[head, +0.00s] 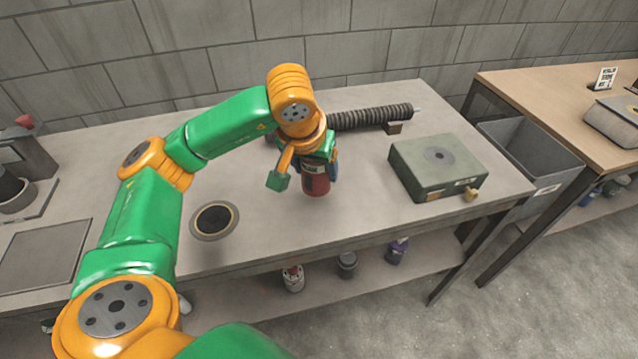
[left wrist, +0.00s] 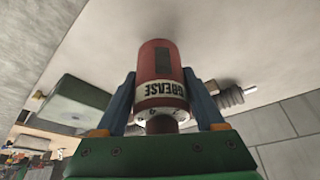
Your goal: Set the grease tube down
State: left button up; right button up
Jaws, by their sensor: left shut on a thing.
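The grease tube (head: 316,184) is a red cylinder with a pale label band. My left gripper (head: 318,172) is shut on it and hides its upper part in the head view. In the left wrist view the grease tube (left wrist: 160,70) sits between the two blue fingers of my left gripper (left wrist: 164,100), with the word GREASE upside down on its label. The tube is over the grey bench top (head: 350,215), roughly upright. I cannot tell whether its lower end touches the bench. My right gripper is not in view.
A green-grey box (head: 437,165) stands to the right of the tube. A black ribbed hose (head: 372,117) lies behind it. A round dark disc with a pale rim (head: 214,220) is on the bench at left. The bench between disc and box is clear. A grey bin (head: 530,150) stands farther right.

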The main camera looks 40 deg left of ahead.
aim_at(310, 162)
pick_arm(q)
jog(key=x, duration=0.4)
jog(key=shift+s+f, duration=0.15)
jog(key=shift+f, duration=0.25)
jog(key=shift+f+b, duration=0.2)
jog(key=shift+b, duration=0.15)
jog(key=o, duration=1.5)
jog(key=shift+r, duration=0.1)
jog(key=shift+s+d+r+p, duration=0.1)
jog(key=shift+r+p, duration=0.3)
jog(key=p+v, duration=0.1)
jog(key=v, duration=1)
jog(key=shift+s+r, duration=0.15)
jog(key=shift+r, duration=0.15)
